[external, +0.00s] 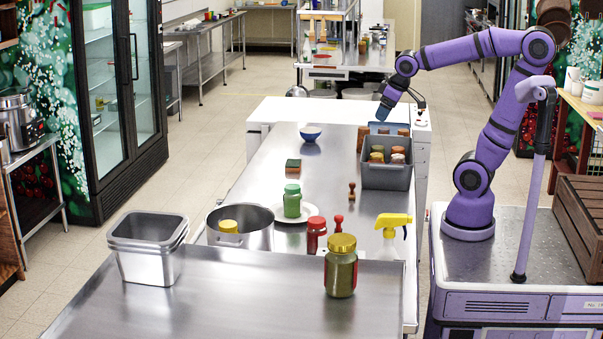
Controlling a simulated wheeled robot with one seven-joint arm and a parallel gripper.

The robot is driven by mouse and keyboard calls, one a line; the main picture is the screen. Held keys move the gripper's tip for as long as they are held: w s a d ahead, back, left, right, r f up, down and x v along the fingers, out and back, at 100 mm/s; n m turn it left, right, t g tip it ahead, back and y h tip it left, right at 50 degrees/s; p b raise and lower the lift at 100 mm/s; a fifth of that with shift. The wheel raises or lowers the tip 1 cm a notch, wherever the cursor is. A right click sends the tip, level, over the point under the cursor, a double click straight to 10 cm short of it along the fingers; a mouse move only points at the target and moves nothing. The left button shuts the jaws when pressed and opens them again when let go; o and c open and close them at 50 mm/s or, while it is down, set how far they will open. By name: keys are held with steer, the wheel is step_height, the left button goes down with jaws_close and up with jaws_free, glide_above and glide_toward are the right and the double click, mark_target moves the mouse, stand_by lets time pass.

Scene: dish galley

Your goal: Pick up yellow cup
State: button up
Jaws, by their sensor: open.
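A small yellow item (228,226) shows inside the steel pot (262,240) at the left of the long steel counter. It may be the yellow cup, but it is too small and partly hidden to be sure. My gripper (382,114) is open and points down at the far right of the counter, just above or behind the grey crate (388,178). It is far from the pot, and I see nothing held in it.
The crate holds several brown and yellowish items. A blue bowl (310,133), a green jar (292,201) on a plate, a red-lidded jar (317,236), a spray bottle (392,232), a gold-lidded jar (341,266) and stacked steel pans (148,248) stand around. Mid-counter is partly clear.

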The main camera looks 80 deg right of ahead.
steer(key=w+d+f+m+h, duration=0.1)
steer(key=w+d+f, duration=0.1)
steer(key=w+d, duration=0.3)
steer(key=w+d+f+m, duration=0.1)
steer(key=w+d, duration=0.2)
steer(key=d, duration=0.4)
steer(key=m+g, duration=0.1)
steer(key=m, duration=0.4)
glide_toward(378, 155)
steer(key=x, duration=0.5)
steer(key=shift+a+f, duration=0.1)
steer(key=shift+a, duration=0.15)
steer(key=shift+d+x, duration=0.1)
steer(key=shift+x, duration=1.45)
steer(key=shift+d+x, duration=0.15)
steer(key=shift+x, duration=1.4)
steer(key=shift+w, duration=0.1)
steer(key=shift+c, duration=0.2)
steer(key=c, duration=0.7)
